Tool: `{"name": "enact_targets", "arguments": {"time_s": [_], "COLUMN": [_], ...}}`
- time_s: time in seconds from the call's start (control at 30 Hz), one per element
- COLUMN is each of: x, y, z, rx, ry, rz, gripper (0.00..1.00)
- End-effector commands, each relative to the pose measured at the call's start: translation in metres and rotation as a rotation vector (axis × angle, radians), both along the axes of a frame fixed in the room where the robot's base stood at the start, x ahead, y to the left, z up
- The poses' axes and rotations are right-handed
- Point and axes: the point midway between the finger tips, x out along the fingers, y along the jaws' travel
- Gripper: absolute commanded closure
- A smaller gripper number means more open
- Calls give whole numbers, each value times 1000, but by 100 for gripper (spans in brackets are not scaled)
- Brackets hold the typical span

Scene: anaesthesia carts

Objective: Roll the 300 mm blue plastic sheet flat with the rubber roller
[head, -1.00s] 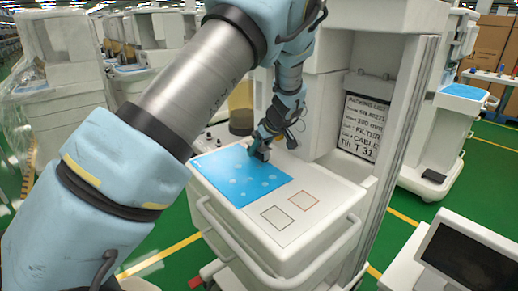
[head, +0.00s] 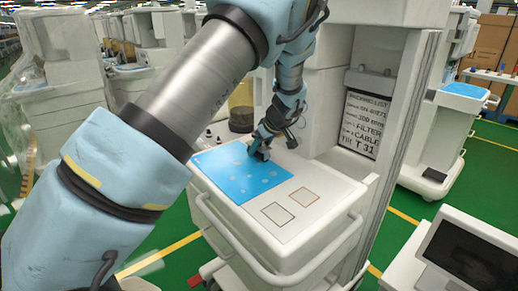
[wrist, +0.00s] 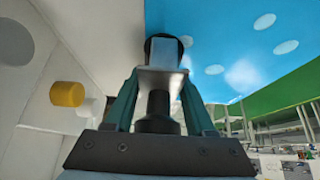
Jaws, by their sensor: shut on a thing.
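The blue plastic sheet (head: 240,176) lies on the white cart top, with several paler round spots across it. It also fills the upper right of the wrist view (wrist: 228,35). My gripper (head: 260,153) is low over the sheet's far right edge. In the wrist view my gripper (wrist: 160,82) is shut on the rubber roller (wrist: 158,105), whose dark handle shows between the fingers. The roller's dark head is at or close to the sheet's edge. Whether it touches is not clear. In the head view the roller is mostly hidden by the gripper.
The cart top (head: 318,214) has two outlined squares in front of the sheet. A rail (head: 285,273) runs round its front. A cart column with a packing-list label (head: 362,125) stands at right. Small dark-topped items (head: 210,135) and an amber canister (head: 241,105) are behind the sheet.

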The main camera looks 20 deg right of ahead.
Motion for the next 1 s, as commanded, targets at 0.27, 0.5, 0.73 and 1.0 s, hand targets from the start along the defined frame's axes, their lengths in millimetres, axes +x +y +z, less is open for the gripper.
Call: {"name": "enact_targets", "arguments": {"time_s": [0.27,0.5,0.73,1.0], "x": [0,0,-3,-6], "y": [0,1,10,21], "z": [0,0,-2,-1], "rx": [0,0,1,0], "ry": [0,0,0,0], "rz": [0,0,1,0], "gripper": [97,97,97,97]}}
